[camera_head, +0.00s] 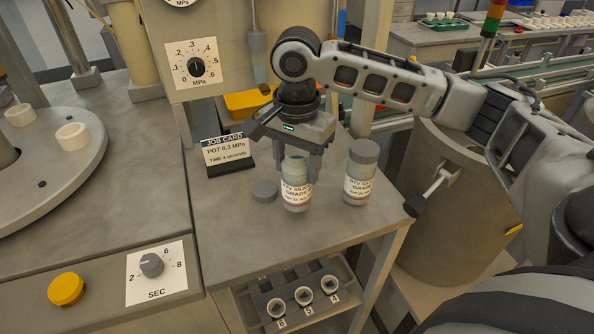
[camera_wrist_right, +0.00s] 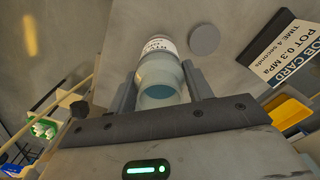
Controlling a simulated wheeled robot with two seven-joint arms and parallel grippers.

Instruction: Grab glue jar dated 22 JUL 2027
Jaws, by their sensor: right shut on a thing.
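Two glue jars with white labels are at the worktable. The left jar (camera_head: 296,197) has no cap, and my right gripper (camera_head: 298,168) is shut around its upper part from above. In the right wrist view the jar (camera_wrist_right: 160,76) sits between the two fingers, its open top toward the camera. It looks upright at table height; I cannot tell whether its base touches. The right jar (camera_head: 360,177) stands upright with a grey cap, apart from the gripper. Both labels show a small date line, too blurred to read surely. My left gripper is out of view.
A loose grey cap (camera_head: 264,191) lies left of the held jar; it also shows in the right wrist view (camera_wrist_right: 204,39). A job card (camera_head: 227,152) stands behind it. A yellow tray (camera_head: 248,102) is farther back. Numbered sockets (camera_head: 303,296) sit on a lower shelf.

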